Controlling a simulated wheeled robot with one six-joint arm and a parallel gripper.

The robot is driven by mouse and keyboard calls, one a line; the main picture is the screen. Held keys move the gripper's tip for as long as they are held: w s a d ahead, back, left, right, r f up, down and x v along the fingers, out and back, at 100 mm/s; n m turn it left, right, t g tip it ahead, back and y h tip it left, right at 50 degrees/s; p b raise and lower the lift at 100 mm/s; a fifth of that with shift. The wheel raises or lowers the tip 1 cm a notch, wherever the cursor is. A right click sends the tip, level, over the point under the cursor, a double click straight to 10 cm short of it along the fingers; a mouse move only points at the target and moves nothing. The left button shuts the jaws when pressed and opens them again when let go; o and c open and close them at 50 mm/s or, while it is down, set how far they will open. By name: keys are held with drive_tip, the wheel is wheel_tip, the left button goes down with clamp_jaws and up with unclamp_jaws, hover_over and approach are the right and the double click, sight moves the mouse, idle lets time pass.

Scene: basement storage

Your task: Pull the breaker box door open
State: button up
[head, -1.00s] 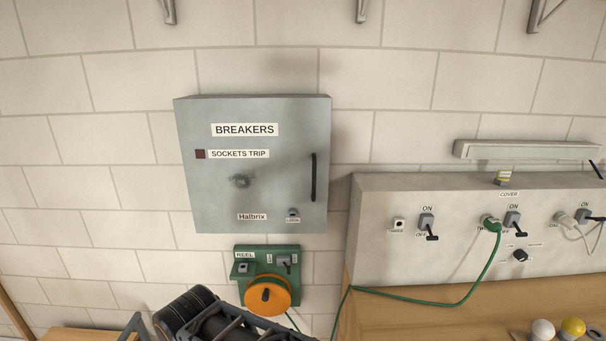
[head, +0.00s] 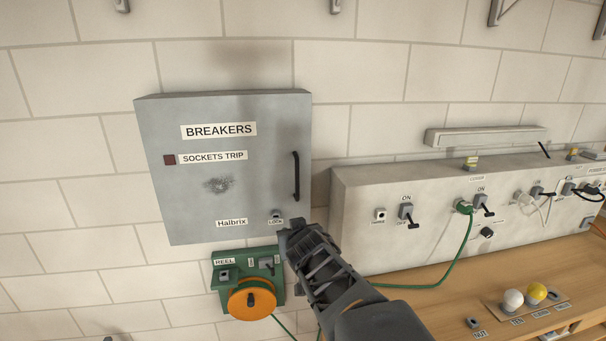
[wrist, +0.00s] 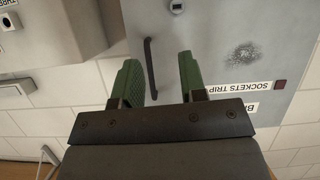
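The grey breaker box door (head: 200,190) is shut flat on its box, labelled "BREAKERS". Its black vertical bar handle (head: 296,176) is on the right side, with a small lock (head: 276,215) below it. My gripper (head: 290,232) is just below the handle, near the door's lower right corner; its fingers are hard to make out there. In the wrist view, which shows the door upside down, my gripper (wrist: 159,75) is open with two green fingers apart. The handle (wrist: 150,68) appears between them, nearer the left finger; I cannot tell the depth gap. Nothing is held.
A green reel unit (head: 268,268) with an orange drum is below the box. A grey socket panel (head: 360,245) stands to the right above a wooden bench (head: 440,275). A green cable (head: 440,278) runs from the panel. Wall brackets are above.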

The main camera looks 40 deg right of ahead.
sight(298, 177)
drive_tip(key=w+d+r+n+t, duration=0.1)
drive_tip(key=d+r+t, duration=0.5)
drive_tip(key=d+r, duration=0.1)
drive_tip(key=shift+y, duration=0.5)
drive_tip(key=p+x, duration=0.2)
drive_tip(key=x, duration=1.1)
drive_tip(key=shift+w+d, duration=0.1)
drive_tip(key=shift+w, duration=0.05)
drive_tip(key=shift+c, duration=0.3)
clamp_jaws()
